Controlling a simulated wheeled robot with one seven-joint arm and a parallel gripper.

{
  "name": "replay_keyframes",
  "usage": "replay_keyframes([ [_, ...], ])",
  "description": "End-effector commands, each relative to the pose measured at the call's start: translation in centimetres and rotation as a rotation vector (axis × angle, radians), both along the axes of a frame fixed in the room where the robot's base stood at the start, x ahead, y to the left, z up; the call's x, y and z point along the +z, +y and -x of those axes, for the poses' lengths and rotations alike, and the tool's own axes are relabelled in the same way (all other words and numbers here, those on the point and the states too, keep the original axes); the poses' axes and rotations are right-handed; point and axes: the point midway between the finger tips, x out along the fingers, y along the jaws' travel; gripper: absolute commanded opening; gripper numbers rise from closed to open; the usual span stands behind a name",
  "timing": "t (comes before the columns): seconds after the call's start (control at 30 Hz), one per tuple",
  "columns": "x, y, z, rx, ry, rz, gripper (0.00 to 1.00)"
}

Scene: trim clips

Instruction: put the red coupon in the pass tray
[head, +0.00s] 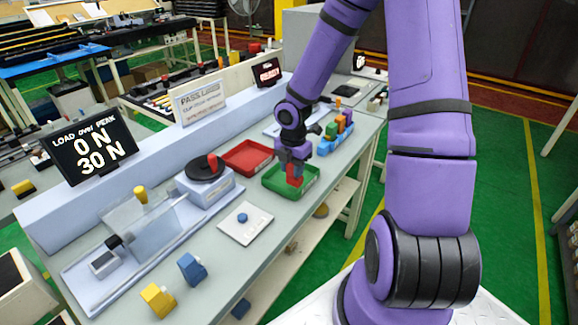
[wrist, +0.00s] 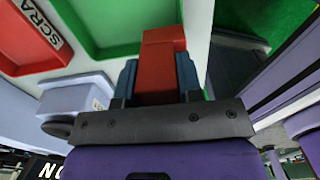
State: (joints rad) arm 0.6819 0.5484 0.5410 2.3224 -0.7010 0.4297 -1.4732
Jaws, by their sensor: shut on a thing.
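My gripper (head: 292,158) is shut on the red coupon (head: 294,179), which hangs below the fingers over the green tray (head: 272,184). In the wrist view the red coupon (wrist: 160,62) sits between the two dark blue fingers, with the green tray (wrist: 110,40) beyond it. Whether the coupon touches the tray floor I cannot tell. The red tray (head: 236,157) lies left of the green one. In the wrist view it bears a label starting "SCRA" (wrist: 44,27). The green tray's own label is not readable.
A sign wall runs behind.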

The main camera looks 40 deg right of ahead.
Motion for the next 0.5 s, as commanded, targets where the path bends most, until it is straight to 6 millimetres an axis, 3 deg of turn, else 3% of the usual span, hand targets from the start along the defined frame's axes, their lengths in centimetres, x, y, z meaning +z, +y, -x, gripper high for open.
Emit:
replay_keyframes([
  [0.2, -0.4, -1.9, -3.9, -0.001, -0.001, -0.001, 0.10],
  [0.5, -0.6, -2.8, -5.8, -0.001, -0.001, 0.000, 0.10],
])
